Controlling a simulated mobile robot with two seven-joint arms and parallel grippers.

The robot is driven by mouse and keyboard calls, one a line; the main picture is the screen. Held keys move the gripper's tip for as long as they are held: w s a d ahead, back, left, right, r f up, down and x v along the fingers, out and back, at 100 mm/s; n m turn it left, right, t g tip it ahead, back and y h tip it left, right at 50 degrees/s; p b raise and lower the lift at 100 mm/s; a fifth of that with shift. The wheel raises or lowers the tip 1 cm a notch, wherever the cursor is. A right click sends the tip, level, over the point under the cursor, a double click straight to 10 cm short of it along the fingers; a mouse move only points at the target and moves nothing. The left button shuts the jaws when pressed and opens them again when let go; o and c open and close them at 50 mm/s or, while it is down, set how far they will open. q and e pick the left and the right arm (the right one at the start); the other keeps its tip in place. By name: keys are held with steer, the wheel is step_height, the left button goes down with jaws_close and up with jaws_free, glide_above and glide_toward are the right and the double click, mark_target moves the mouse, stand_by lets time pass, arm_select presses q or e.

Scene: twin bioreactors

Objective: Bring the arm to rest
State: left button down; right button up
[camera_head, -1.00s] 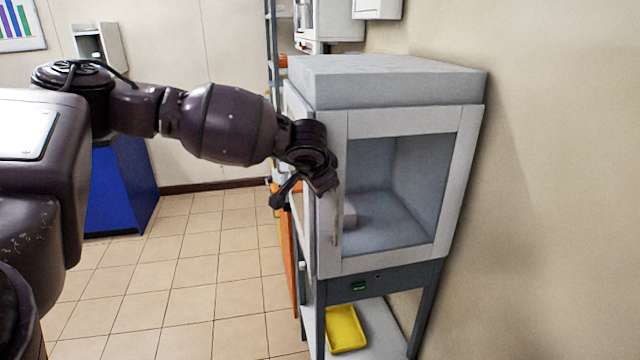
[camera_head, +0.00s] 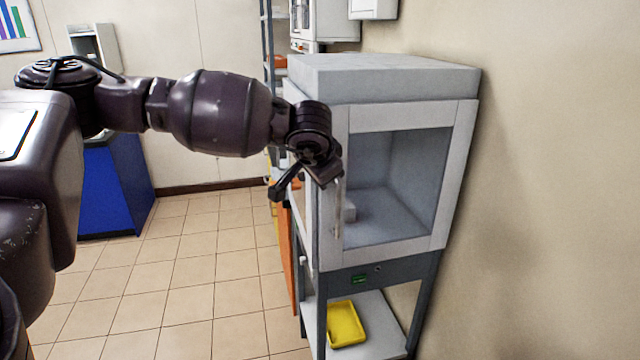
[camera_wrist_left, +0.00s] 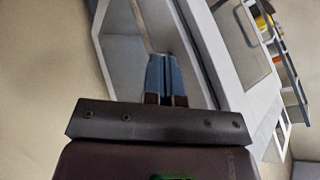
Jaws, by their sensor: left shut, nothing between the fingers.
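My left arm reaches in from the left in the head view, stretched toward a white glass-fronted cabinet (camera_head: 395,115). Its dark wrist end is in front of the cabinet's left front edge, and I cannot tell whether it touches. My right gripper is not in view.
The cabinet stands on a dark frame, with a yellow tray (camera_head: 345,324) on the lower shelf. A vertical handle (camera_head: 338,210) is on its front left edge. A blue cabinet (camera_head: 112,190) stands at the left. The tiled floor (camera_head: 190,290) between them is clear.

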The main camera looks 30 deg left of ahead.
arm_select(q)
steer(key=v, duration=0.5)
steer(key=shift+s+a+r+b, duration=0.25)
steer(key=shift+a+r+b, duration=0.05)
steer(key=shift+b, duration=0.05)
